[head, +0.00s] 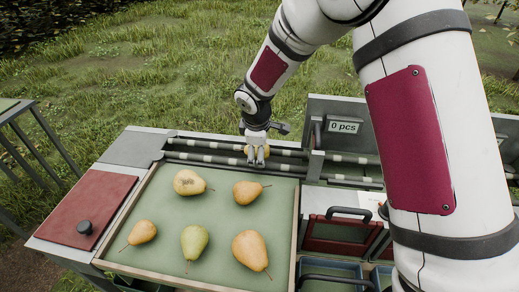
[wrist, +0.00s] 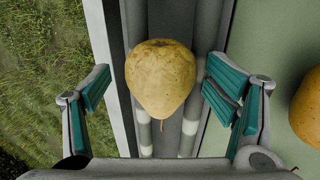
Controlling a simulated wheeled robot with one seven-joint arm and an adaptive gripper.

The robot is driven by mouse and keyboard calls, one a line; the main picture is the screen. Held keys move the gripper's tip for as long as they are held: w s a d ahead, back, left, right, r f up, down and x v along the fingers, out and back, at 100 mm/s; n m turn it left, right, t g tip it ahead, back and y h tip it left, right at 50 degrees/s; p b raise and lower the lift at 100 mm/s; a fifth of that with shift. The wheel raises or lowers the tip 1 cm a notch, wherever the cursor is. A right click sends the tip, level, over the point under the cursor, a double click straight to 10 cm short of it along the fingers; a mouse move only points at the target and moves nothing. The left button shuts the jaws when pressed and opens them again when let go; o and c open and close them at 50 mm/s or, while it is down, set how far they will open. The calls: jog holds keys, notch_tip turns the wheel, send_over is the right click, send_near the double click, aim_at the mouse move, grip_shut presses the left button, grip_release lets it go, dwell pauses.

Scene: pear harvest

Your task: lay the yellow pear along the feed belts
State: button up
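The yellow pear (wrist: 160,75) lies on the dark feed belts (wrist: 190,125) in the wrist view. Its stem points toward the bottom of that picture, along the belts' length. My gripper (wrist: 160,88) is open around the pear, with a teal-padded finger on each side and a gap between each pad and the fruit. In the head view my gripper (head: 257,160) is low over the belts (head: 205,148) behind the tray, and the pear is mostly hidden by it.
A wooden-rimmed green tray (head: 165,262) in front holds several pears, one with dark spots (head: 189,183). A red panel with a black knob (head: 85,210) is at the left. A "0 pcs" display (head: 343,127) stands right of my gripper, above red-fronted bins (head: 340,235).

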jog(key=v, duration=1.1)
jog(key=shift+r, duration=0.3)
jog(key=shift+s, duration=0.1)
jog(key=s+d+r+m+h, duration=0.1)
jog(key=s+d+r+m, duration=0.7)
jog(key=s+d+r, duration=0.5)
jog(key=s+d+m, duration=0.2)
jog(key=s+m, duration=0.2)
jog(key=s, duration=0.5)
jog(key=s+d+m+y, duration=0.1)
jog(key=s+d+m, duration=0.1)
jog(key=s, duration=0.7)
jog(key=shift+s+d+m+t+y, duration=0.3)
jog(key=shift+d+m+t, duration=0.1)
jog(key=shift+m, duration=0.5)
jog(key=shift+w+r, duration=0.1)
